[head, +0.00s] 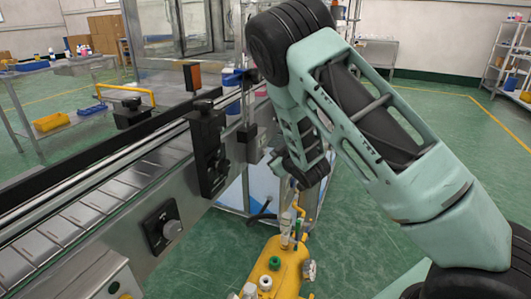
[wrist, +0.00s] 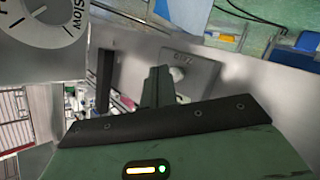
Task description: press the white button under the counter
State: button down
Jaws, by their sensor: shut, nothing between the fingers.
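In the wrist view, a white round button (wrist: 179,75) sits on a grey metal plate (wrist: 203,72) with small lettering I cannot read for sure. My gripper (wrist: 157,88) is shut and empty. Its dark green finger end lies just left of the button in the picture and overlaps its lower left side. I cannot tell whether the fingertip touches it. In the head view, my arm's dark wrist (head: 307,170) hangs beside the end of the conveyor machine. The fingertips and the button cannot be made out there. No separate counter display is readable.
A large grey speed dial (wrist: 48,18) is at the upper left of the wrist view. In the head view, the conveyor (head: 95,205) carries a black knob unit (head: 209,150) and a lower dial (head: 163,227). A yellow machine (head: 290,262) stands below my wrist. Green floor lies open behind.

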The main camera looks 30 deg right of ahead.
jog(key=shift+w+a, duration=0.25)
jog(key=shift+w, duration=0.05)
jog(key=shift+w+a, duration=0.3)
jog(key=shift+w, duration=0.05)
dwell(0.8)
jog(key=shift+s+d, duration=0.55)
jog(key=shift+s, duration=0.1)
dwell(0.3)
jog(key=shift+s+d+b, duration=0.3)
jog(key=shift+s+d, duration=0.5)
jog(key=shift+s, duration=0.2)
jog(key=shift+s+d+b, duration=0.25)
jog(key=shift+s+d, duration=0.5)
jog(key=shift+s, duration=0.25)
jog(key=shift+a, duration=0.1)
